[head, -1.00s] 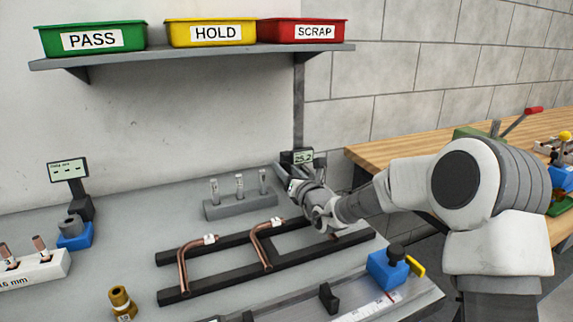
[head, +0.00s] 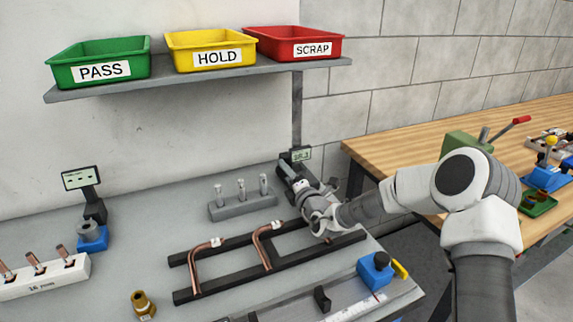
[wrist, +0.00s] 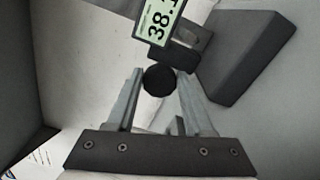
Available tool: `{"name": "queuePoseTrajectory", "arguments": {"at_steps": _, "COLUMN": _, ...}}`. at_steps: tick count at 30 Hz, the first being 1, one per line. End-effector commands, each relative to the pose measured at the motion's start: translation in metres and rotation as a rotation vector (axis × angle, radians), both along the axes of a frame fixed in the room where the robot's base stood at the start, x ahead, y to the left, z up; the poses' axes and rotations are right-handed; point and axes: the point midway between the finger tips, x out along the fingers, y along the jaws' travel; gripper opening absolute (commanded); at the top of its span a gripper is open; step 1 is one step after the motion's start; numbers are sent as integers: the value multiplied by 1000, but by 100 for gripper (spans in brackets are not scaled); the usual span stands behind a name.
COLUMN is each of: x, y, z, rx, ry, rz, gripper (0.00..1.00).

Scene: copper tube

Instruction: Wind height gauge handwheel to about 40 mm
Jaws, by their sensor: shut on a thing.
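The height gauge's display (head: 301,154) stands at the back right of the bench, just beyond my gripper (head: 297,183). In the wrist view the display (wrist: 160,25) is tilted and reads about 38, its last digit cut near the frame edge. The round black handwheel (wrist: 160,79) sits between my fingertips, below the display. My gripper (wrist: 161,88) is shut on it. In the head view the handwheel is hidden behind my gripper.
A grey block with upright pins (head: 243,205) stands left of my gripper. Bent copper tubes (head: 264,245) lie on a black rack (head: 238,275) in front. A shelf (head: 200,80) with green, yellow and red bins hangs above. A wooden bench (head: 400,140) is at right.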

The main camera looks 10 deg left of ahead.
Motion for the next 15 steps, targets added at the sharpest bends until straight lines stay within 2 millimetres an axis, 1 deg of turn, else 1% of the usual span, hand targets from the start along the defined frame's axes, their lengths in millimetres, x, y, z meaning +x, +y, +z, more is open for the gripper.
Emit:
{"name": "queuePoseTrajectory", "arguments": {"at_steps": 1, "x": -1, "y": 0, "z": 2, "rx": 23, "ry": 22, "rz": 1, "gripper": 0}}
{"name": "queuePoseTrajectory", "arguments": {"at_steps": 6, "x": -1, "y": 0, "z": 1, "rx": 88, "ry": 69, "rz": 1, "gripper": 0}}
{"name": "queuePoseTrajectory", "arguments": {"at_steps": 15, "x": -1, "y": 1, "z": -2, "rx": 138, "ry": 106, "rz": 3, "gripper": 0}}
